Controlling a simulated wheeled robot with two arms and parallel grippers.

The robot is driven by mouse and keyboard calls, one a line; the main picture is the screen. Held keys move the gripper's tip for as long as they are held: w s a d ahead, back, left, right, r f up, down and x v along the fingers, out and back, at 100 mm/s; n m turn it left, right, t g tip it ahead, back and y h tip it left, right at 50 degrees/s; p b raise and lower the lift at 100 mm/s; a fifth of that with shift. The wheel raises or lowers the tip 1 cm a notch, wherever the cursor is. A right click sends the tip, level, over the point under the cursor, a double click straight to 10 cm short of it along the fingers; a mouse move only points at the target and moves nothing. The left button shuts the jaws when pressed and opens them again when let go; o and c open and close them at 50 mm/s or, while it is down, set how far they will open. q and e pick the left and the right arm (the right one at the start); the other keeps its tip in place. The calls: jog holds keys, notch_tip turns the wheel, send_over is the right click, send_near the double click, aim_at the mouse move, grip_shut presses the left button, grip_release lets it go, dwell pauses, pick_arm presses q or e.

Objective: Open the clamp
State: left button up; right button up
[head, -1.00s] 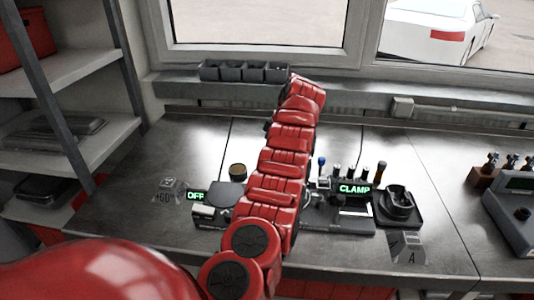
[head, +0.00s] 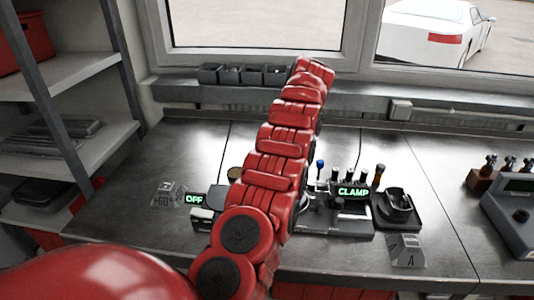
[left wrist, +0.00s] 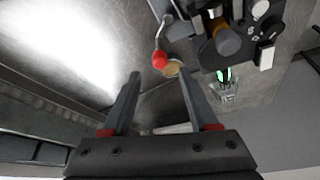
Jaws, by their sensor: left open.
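The clamp station is the dark fixture on the bench under the lit CLAMP sign (head: 353,191), partly hidden behind my red left arm. In the left wrist view, a lever with a red ball knob (left wrist: 159,60) stands beside dark fixture parts (left wrist: 232,40). My left gripper (left wrist: 159,74) is open and empty, its two fingers pointing toward the knob. The knob appears between and just beyond the fingertips; I cannot tell the exact gap. In the head view the gripper's fingers are hidden by the arm. My right gripper is not in view.
An OFF sign (head: 195,199) stands left of the arm. A black round holder (head: 396,205) and a clear stand marked A (head: 407,250) are on the right. Small bins (head: 245,75) line the sill. The bench's left part is fairly clear.

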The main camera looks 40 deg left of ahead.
pick_arm(q)
jog(key=p+v, duration=0.8)
jog(key=v, duration=0.3)
jog(key=shift+r, duration=0.25)
